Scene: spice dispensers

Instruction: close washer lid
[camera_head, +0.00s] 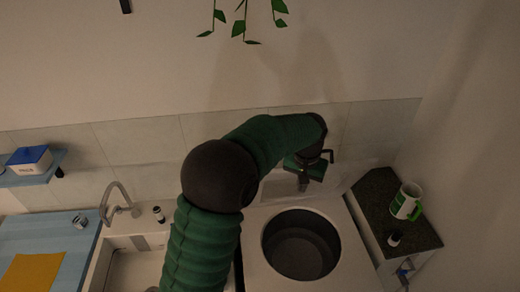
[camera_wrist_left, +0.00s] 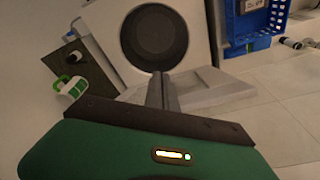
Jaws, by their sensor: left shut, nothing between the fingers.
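The washer (camera_head: 262,278) is a white top-loader with its round dark drum (camera_head: 301,246) uncovered. The drum also shows in the left wrist view (camera_wrist_left: 154,36). A pale panel, apparently the raised lid (camera_head: 279,187), stands at the washer's back edge; my arm partly hides it. In the left wrist view a pale slab, apparently the same lid (camera_wrist_left: 207,91), lies beyond my fingers. My left gripper (camera_head: 303,186) is shut and empty at the back of the washer, close to the lid. It also shows in the left wrist view (camera_wrist_left: 162,90); contact cannot be told. My right gripper is not in view.
A dark countertop (camera_head: 375,190) right of the washer holds a green-and-white mug (camera_head: 405,201) and a small dark-topped jar (camera_head: 394,239). A sink faucet (camera_head: 119,196) and small bottle (camera_head: 158,214) stand at left. The tiled wall (camera_head: 140,138) is close behind.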

